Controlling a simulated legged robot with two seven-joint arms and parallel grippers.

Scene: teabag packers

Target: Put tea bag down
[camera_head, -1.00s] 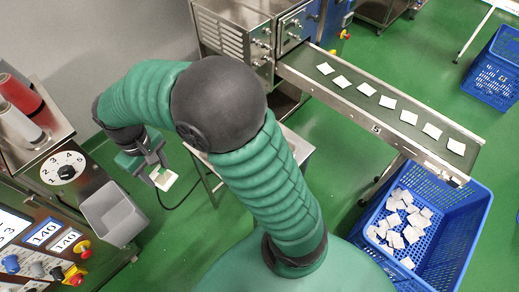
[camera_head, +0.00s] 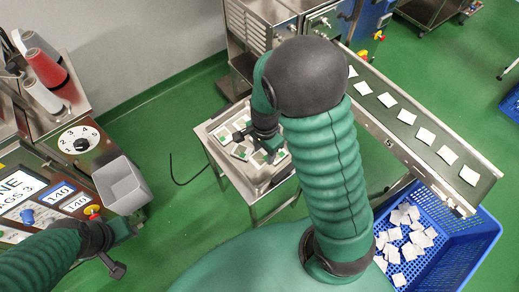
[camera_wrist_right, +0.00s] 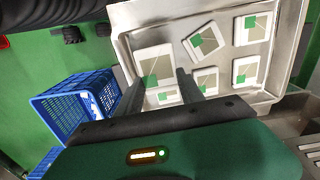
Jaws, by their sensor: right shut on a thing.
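My right gripper (camera_head: 267,148) is over the metal tray (camera_head: 226,159) on a small stand. In the right wrist view, the right gripper (camera_wrist_right: 157,77) is shut on a tea bag (camera_wrist_right: 154,62), white with a green tag, between its fingertips. This bag looks larger and nearer than the others; I cannot tell whether it touches the tray. Several other tea bags (camera_wrist_right: 249,28) lie spread in the tray. My left gripper (camera_head: 113,264) is at the lower left, near the control panel; whether it is open or shut is unclear.
A conveyor (camera_head: 400,139) with several white bags runs along the right, above a blue crate (camera_head: 476,235) holding loose bags. A grey bin (camera_head: 122,184) hangs beside the machine with a dial (camera_head: 79,140).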

